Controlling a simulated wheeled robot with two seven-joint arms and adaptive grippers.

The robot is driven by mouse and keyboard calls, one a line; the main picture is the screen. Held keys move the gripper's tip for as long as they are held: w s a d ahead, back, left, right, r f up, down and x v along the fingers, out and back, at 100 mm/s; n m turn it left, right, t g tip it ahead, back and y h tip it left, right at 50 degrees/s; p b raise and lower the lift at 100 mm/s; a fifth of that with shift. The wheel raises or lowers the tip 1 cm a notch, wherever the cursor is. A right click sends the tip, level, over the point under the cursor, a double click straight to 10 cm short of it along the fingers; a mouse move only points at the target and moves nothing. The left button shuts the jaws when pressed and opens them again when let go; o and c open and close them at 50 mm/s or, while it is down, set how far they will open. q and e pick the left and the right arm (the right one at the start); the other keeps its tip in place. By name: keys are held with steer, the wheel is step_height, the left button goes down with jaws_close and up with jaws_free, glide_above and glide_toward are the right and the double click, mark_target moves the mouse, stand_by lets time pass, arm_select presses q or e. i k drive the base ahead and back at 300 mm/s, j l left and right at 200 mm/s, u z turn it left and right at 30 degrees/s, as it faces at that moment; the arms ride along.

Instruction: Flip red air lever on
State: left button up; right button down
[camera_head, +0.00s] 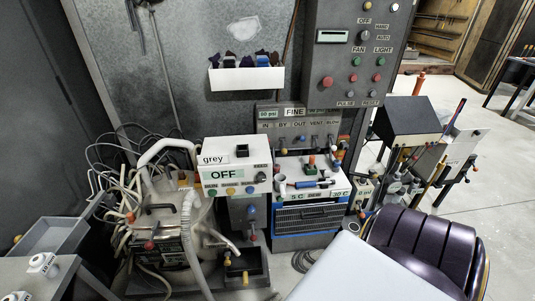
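No part of the view is clearly labelled as the red air lever. A grey valve panel marked FINE (292,113) has a row of small levers under the labels IN, BY, OUT, VENT and BLOW. A small reddish knob (339,154) shows at this panel's right end, too small to read its position. A red upright handle (420,82) stands farther right. A red knob (149,245) sits on the pump vessel at lower left. Neither of my grippers is in view.
A white box reading OFF (223,174) and a blue-fronted unit (308,217) stand below the panel. Hoses and cables crowd the left. Open floor lies at far right.

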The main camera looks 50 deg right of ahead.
mark_target(253, 237)
steer(key=z, duration=1.3)
